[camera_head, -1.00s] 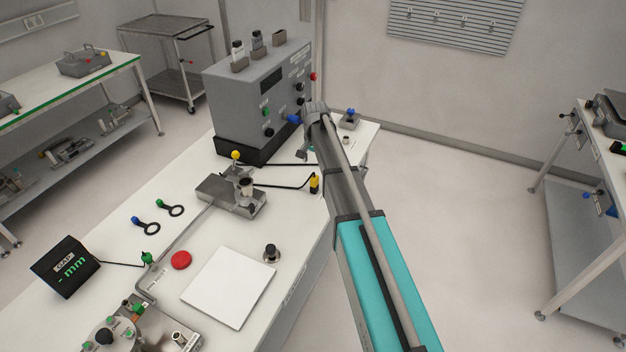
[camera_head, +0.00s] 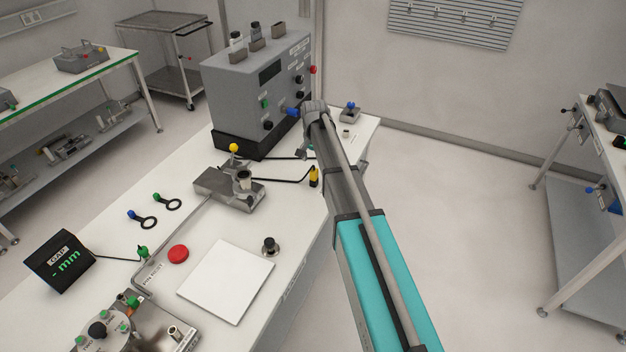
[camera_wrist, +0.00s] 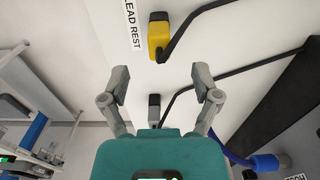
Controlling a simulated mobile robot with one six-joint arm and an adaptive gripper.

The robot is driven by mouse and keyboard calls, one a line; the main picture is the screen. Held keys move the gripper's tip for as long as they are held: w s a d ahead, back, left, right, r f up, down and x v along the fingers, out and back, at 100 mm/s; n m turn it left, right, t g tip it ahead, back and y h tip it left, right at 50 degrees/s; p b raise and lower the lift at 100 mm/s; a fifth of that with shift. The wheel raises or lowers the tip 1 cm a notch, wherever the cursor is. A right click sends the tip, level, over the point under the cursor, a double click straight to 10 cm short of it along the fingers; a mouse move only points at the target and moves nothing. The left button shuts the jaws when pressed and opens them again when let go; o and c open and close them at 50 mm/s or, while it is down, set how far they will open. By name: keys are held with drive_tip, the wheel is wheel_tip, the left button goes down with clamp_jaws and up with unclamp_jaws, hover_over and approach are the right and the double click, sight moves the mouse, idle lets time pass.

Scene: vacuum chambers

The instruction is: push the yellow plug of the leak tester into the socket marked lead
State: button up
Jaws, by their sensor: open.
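The yellow plug (camera_head: 313,178) with a black end and black lead sits at the bench edge in the head view. In the wrist view the yellow plug (camera_wrist: 158,38) lies beside the words "LEAD REST". My gripper (camera_wrist: 161,74) is open and empty, its two fingers spread just short of the plug and not touching it. In the head view my arm covers most of the gripper. The grey cabinet (camera_head: 235,105), which looks like the leak tester, stands at the bench's far end. Its panel labels are too small to read, so I cannot pick out the lead socket.
A metal block (camera_head: 225,190) with a yellow-knobbed lever stands left of the plug. A blue connector with a blue hose (camera_wrist: 255,162) shows at the wrist view's lower right. A white plate (camera_head: 226,282) and a red button (camera_head: 178,254) lie nearer. Floor right of the bench is clear.

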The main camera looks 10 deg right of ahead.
sight(314, 170)
drive_tip(key=shift+f+b, duration=2.75)
drive_tip(key=shift+f, duration=0.35)
drive_tip(key=shift+c, duration=0.3)
clamp_jaws()
drive_tip(key=shift+r, duration=0.15)
drive_tip(key=shift+r+p, duration=0.6)
drive_tip(key=shift+p, duration=0.2)
drive_tip(key=shift+r, duration=0.25)
drive_tip(key=shift+r+p, duration=1.75)
drive_tip(key=shift+p, duration=0.2)
